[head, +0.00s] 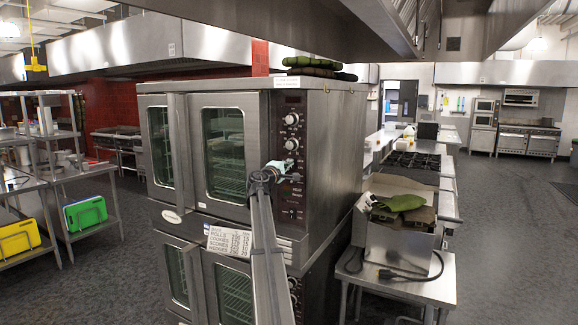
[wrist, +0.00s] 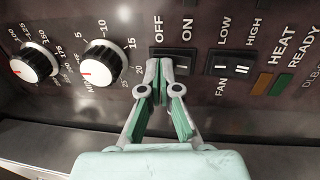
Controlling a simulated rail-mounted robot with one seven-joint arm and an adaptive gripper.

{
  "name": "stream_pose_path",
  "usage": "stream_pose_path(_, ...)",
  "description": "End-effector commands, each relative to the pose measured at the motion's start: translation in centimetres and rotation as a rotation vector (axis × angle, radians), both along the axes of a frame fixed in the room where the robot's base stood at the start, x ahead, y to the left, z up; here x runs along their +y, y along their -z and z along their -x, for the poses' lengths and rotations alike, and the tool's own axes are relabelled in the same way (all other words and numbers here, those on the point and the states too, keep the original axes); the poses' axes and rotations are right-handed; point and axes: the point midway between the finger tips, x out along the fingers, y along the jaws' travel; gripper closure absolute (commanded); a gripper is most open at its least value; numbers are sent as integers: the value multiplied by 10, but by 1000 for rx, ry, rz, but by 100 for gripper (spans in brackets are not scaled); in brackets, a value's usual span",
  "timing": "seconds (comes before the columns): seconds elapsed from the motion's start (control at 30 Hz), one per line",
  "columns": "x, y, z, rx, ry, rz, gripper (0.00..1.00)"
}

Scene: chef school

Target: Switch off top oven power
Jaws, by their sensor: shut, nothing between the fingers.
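The top oven (head: 223,155) is a steel double-door unit with a dark control panel (head: 291,130) on its right side. In the wrist view, a black power rocker switch (wrist: 183,62) sits under the OFF and ON labels. My gripper (wrist: 160,72) is shut, with its fingertips at the OFF end of this switch and covering part of it. I cannot tell whether they touch it. My gripper also shows in the head view (head: 284,166), against the lower part of the panel. The switch is too small to make out there.
Beside the power switch are a fan switch (wrist: 230,63) and two dials, including a timer dial (wrist: 102,63). A steel ledge (wrist: 45,140) runs below the panel. A lower oven (head: 236,292) stands beneath. A small table (head: 420,290) with a steel appliance stands at right.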

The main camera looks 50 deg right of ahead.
Motion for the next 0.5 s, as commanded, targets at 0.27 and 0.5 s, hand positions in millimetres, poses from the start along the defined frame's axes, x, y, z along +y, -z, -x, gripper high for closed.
stream_pose_path(0.27,51,-2,8,-3,-4,2,100)
stream_pose_path(0.5,99,-8,15,-3,-4,2,100)
